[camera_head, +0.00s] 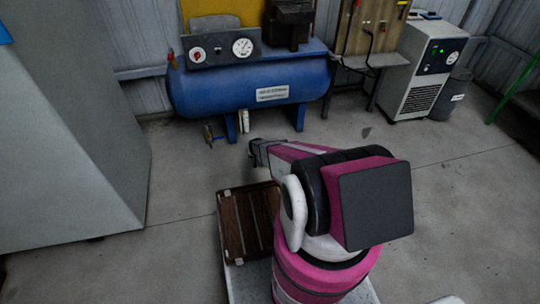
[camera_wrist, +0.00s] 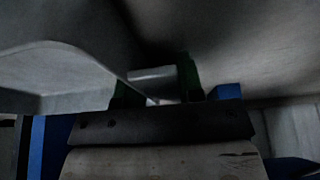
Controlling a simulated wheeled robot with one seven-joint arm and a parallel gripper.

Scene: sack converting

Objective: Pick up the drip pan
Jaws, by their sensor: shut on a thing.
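My gripper (camera_head: 256,152) is at the end of my outstretched arm, low in front of the blue tank, and looks small and dark in the head view. In the wrist view the green fingertips (camera_wrist: 160,88) stand on either side of a small pale grey block (camera_wrist: 152,76), and the gripper is shut on it. A large pale grey surface with a curved edge fills the upper left of the wrist view; I cannot tell whether it is part of the drip pan. I cannot make out the pan's full shape in either view.
The blue tank (camera_head: 205,92) with gauges stands on legs against the wall. A grey cabinet (camera_head: 70,140) is at left. A white dryer unit (camera_head: 420,75) and a dark bin (camera_head: 453,95) stand at right. A brown slatted tray (camera_head: 245,215) lies beside my arm. Concrete floor (camera_head: 450,200) at right is clear.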

